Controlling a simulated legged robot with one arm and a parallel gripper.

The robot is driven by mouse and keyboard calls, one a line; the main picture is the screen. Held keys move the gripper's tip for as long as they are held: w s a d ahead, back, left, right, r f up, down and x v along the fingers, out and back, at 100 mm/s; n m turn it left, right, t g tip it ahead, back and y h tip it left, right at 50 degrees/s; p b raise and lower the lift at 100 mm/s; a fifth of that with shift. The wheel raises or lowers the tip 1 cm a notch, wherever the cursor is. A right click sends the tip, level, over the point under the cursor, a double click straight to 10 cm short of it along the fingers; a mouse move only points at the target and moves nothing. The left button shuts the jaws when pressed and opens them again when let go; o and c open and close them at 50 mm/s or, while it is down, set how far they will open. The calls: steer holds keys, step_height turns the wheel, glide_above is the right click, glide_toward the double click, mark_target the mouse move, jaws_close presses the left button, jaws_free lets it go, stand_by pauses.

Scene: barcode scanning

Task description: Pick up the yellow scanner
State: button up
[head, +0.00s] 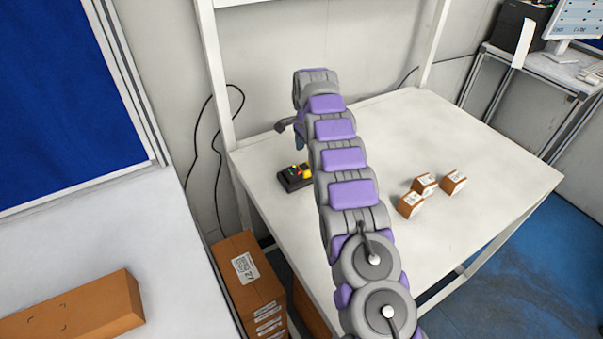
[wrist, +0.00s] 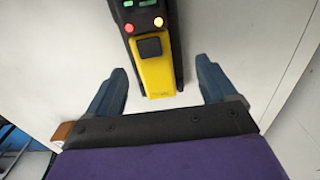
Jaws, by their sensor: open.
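The yellow scanner (wrist: 155,73) sits in a black holder on the white table, seen in the wrist view. A red light, an orange light and small green displays show at its upper end. In the head view the scanner (head: 305,171) is small and partly hidden by my arm. My gripper (wrist: 162,82) is open and empty, with one blue finger on each side of the scanner's near end, apart from it. In the head view the fingers are mostly hidden behind my arm.
Several small brown boxes (head: 425,184) stand on the white table (head: 480,140), right of my arm. A large brown carton (head: 246,275) stands beside the table. Another brown box (head: 80,308) lies on the left surface. The table's far right is clear.

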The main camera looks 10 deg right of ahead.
mark_target(308, 169)
steer(key=d+f, duration=0.1)
steer(key=d+f+b, duration=0.1)
steer(key=d, duration=0.1)
steer(key=shift+s+d+f, duration=0.1)
steer(key=shift+d+f, duration=0.15)
steer(key=shift+f, duration=0.15)
steer(key=a+f, duration=0.1)
steer(key=a+f+b, duration=0.1)
steer(key=f, duration=0.1)
steer(key=shift+a, duration=0.25)
steer(key=shift+d, duration=0.6)
steer(key=shift+c, duration=1.1)
steer(key=shift+d, duration=0.45)
steer(key=c, duration=0.3)
steer(key=shift+c, duration=0.8)
steer(key=shift+a, duration=0.7)
steer(key=c, duration=0.4)
steer(key=shift+d, duration=0.1)
steer(key=shift+c, duration=0.7)
steer(key=shift+d+r, duration=0.1)
steer(key=shift+d, duration=0.05)
